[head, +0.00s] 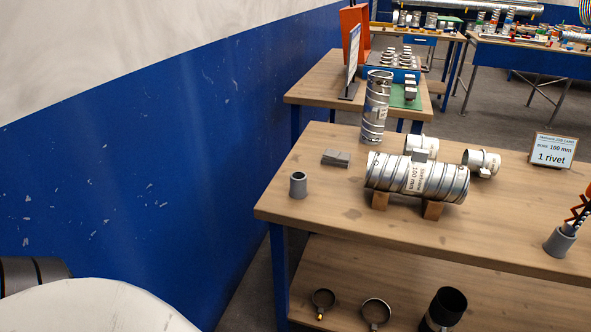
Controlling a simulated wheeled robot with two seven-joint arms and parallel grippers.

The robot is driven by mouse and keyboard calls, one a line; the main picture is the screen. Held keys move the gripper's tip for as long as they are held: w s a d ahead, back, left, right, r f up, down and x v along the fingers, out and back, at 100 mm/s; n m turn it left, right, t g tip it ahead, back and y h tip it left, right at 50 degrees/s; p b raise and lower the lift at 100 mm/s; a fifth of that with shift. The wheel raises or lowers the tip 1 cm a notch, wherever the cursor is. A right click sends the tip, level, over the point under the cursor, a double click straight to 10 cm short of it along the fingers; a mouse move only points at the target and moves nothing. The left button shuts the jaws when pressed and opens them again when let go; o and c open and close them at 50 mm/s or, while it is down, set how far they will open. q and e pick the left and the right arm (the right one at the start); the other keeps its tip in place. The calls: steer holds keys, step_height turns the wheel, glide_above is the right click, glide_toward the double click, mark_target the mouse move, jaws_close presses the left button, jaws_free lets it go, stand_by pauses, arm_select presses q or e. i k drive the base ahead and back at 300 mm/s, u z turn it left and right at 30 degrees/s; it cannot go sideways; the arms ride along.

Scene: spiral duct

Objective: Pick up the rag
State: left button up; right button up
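A small grey folded item (336,158), which looks like the rag, lies flat on the near wooden table (300,212), toward its back left. It is left of the spiral duct and behind a small grey cup. Nothing covers it. Neither of my grippers shows in the head view.
A metal spiral duct (417,178) rests on wooden blocks, with an upright duct (375,107) behind it. The grey cup (298,185) stands near the left edge. A sign (552,149) and a tool holder (559,241) are at right. A blue-white wall (150,170) runs along the left.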

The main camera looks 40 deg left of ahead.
mark_target(331, 158)
steer(key=k, duration=0.6)
steer(key=u, duration=1.35)
steer(key=i, duration=0.8)
